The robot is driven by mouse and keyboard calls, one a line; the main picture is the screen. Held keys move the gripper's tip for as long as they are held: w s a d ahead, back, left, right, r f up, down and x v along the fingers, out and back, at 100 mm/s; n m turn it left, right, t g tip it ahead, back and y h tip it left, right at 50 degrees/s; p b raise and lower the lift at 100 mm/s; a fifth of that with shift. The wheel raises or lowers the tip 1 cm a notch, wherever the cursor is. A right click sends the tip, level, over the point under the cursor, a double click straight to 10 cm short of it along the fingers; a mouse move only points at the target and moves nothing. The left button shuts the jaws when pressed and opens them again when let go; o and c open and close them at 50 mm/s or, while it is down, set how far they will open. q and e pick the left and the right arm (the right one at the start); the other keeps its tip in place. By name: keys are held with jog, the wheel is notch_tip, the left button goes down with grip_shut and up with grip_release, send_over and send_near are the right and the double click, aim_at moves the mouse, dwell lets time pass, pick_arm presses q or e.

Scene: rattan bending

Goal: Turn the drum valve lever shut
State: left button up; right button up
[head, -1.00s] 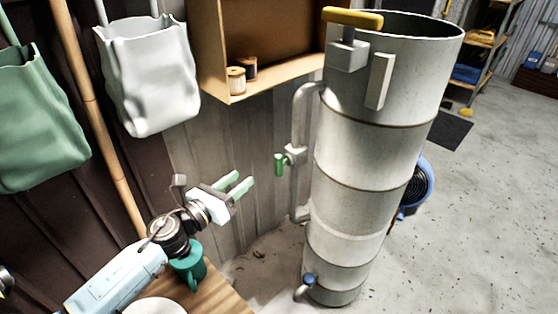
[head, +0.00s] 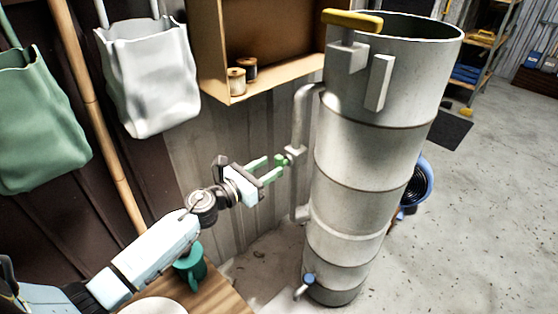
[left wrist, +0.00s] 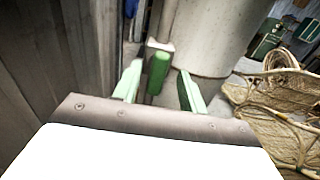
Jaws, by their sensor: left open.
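The drum (head: 362,155) is a tall grey banded cylinder with a side pipe (head: 299,120). A small valve on that pipe carries a green lever (head: 281,159), which hangs roughly upright. My left gripper (head: 273,166) is open, with pale green fingers pointing at the lever. In the left wrist view, the lever (left wrist: 158,73) stands between the two spread fingers, near their tips. A gap shows on each side, so it is not clasped. The fingers partly hide the lever in the head view. My right gripper is not in view.
A yellow handle (head: 352,20) sits at the drum's top and a small blue-tipped tap (head: 308,280) near its base. The corrugated wall (head: 230,140) is close behind.

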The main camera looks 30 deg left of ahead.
aim_at(276, 163)
pick_arm(q)
jog(key=shift+x, duration=2.35)
grip_shut()
